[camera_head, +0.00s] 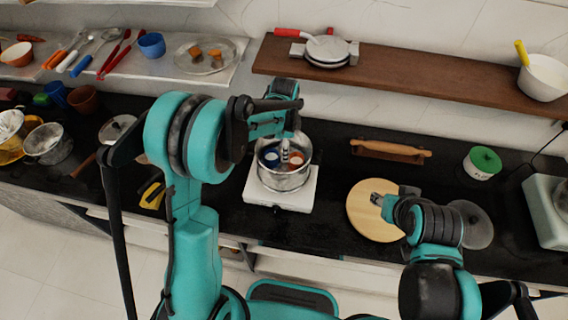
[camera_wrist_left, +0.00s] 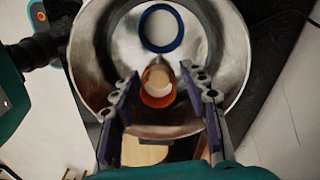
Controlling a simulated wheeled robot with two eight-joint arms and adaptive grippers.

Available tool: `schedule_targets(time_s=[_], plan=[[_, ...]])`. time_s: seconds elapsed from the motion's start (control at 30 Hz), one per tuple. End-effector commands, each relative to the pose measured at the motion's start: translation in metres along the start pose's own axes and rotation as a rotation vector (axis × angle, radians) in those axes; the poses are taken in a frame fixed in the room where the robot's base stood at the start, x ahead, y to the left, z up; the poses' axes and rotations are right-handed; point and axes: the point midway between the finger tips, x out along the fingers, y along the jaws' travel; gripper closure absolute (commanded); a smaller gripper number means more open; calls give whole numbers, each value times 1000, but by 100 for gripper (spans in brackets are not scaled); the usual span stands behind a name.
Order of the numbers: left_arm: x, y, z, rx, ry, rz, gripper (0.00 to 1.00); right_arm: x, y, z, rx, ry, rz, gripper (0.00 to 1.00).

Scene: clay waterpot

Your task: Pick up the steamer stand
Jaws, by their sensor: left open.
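A metal pot (camera_head: 285,180) stands on a white square stove (camera_head: 257,196) in the head view. Inside it are a blue-rimmed round piece with a white middle (camera_wrist_left: 160,28) and an orange cup-like piece (camera_wrist_left: 157,98). I cannot tell for sure which thing is the steamer stand. My left gripper (camera_head: 288,151) points down over the pot. In the left wrist view its fingers (camera_wrist_left: 162,84) are spread apart on either side of the orange piece. I cannot tell whether they touch it. My right gripper (camera_head: 378,199) is above the round wooden board; its jaws are unclear.
The round wooden board (camera_head: 366,224) lies right of the stove, with a rolling pin (camera_head: 390,150) behind it. A green-lidded jar (camera_head: 481,166) stands further right. Pots and cups crowd the left counter. A wooden shelf (camera_head: 420,78) runs along the back wall.

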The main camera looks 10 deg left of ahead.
Motion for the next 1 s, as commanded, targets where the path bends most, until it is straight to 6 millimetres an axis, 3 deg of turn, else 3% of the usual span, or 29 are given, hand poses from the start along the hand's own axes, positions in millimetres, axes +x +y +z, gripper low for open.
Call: schedule_targets(time_s=[0.3,0.5,1.0], plan=[[8,0,0,-1,0,0,56,1,0,1,0,0,0,60],[8,0,0,-1,0,0,100,1,0,1,0,0,0,60],[-1,0,0,-1,0,-1,100,-1,0,0,0,0,0,60]])
